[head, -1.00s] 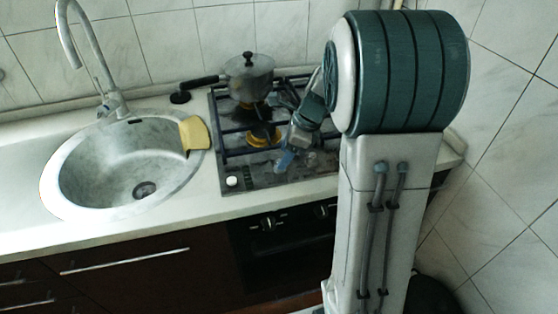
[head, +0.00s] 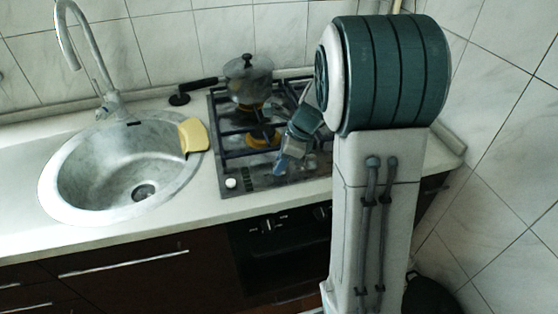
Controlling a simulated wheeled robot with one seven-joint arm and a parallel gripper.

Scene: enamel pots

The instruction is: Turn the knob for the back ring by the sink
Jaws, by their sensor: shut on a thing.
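The gas hob (head: 222,160) is set in the counter right of the sink, with its control strip along the front edge. A pale round knob (head: 231,183) shows at the strip's left end, clear of my gripper. My gripper (head: 279,168) is low over the front of the hob, right of that knob. It is shut on a knob, which its fingers hide; I cannot tell which one or how it is turned. The back ring by the sink lies under a lidded metal pot (head: 249,82).
The pot's black handle (head: 198,84) points left over the counter. A round sink (head: 110,185) with a tall tap (head: 88,50) and a yellow sponge (head: 193,134) lies left of the hob. My arm hides the hob's right side. A tiled wall stands at the right.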

